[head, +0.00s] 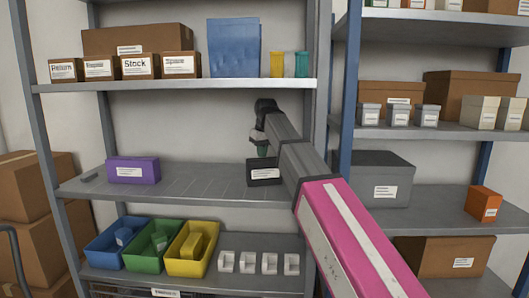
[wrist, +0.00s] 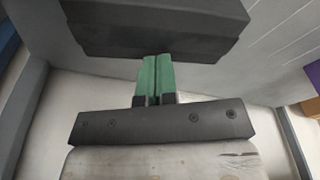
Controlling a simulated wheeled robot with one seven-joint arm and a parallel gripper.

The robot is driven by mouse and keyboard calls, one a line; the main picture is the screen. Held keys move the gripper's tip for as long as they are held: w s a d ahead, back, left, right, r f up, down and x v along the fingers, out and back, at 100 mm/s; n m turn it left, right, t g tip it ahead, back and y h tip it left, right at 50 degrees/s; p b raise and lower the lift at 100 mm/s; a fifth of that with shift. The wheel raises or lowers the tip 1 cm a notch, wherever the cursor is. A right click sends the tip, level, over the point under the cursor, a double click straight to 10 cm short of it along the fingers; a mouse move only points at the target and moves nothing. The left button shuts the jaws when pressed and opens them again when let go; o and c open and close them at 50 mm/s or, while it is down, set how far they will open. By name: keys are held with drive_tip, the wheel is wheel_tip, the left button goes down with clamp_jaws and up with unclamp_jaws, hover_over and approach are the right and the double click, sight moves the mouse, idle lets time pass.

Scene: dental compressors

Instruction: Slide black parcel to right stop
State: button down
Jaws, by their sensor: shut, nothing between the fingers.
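The black parcel (head: 264,180), with a white label on its front, sits near the right end of the left rack's middle shelf (head: 205,182). My arm partly hides its right side. My gripper (head: 262,151) is at the parcel's top edge in the head view. In the wrist view the green fingers of my gripper (wrist: 157,60) are shut together, with their tips at the edge of the black parcel (wrist: 150,28). I cannot tell whether they touch it. I cannot make out a right stop; my arm covers that end of the shelf.
A purple box (head: 133,170) stands on the same shelf at the left, beside a small dark piece (head: 89,177). The shelf between the purple box and the parcel is clear. A shelf above (head: 180,86) holds boxes and a blue bin; a metal upright (head: 320,80) stands at right.

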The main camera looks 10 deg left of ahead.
sight(268, 160)
drive_tip(key=shift+s+d+f, duration=0.15)
drive_tip(key=shift+s+f, duration=0.1)
drive_tip(key=shift+f, duration=0.25)
drive_tip(key=shift+s+d+f, duration=0.1)
drive_tip(key=shift+s, duration=0.1)
drive_tip(key=shift+s+d+f, duration=0.1)
drive_tip(key=shift+s+d, duration=0.45)
drive_tip(key=shift+s, duration=0.25)
drive_tip(key=shift+s+d, duration=0.55)
drive_tip(key=shift+s, duration=0.2)
drive_tip(key=shift+w+d+r, duration=0.15)
drive_tip(key=shift+r, duration=0.5)
drive_tip(key=shift+w+r, duration=0.2)
drive_tip(key=shift+r, duration=0.2)
drive_tip(key=s+d, duration=0.6)
drive_tip(key=s, duration=0.3)
drive_tip(key=shift+d+r, duration=0.3)
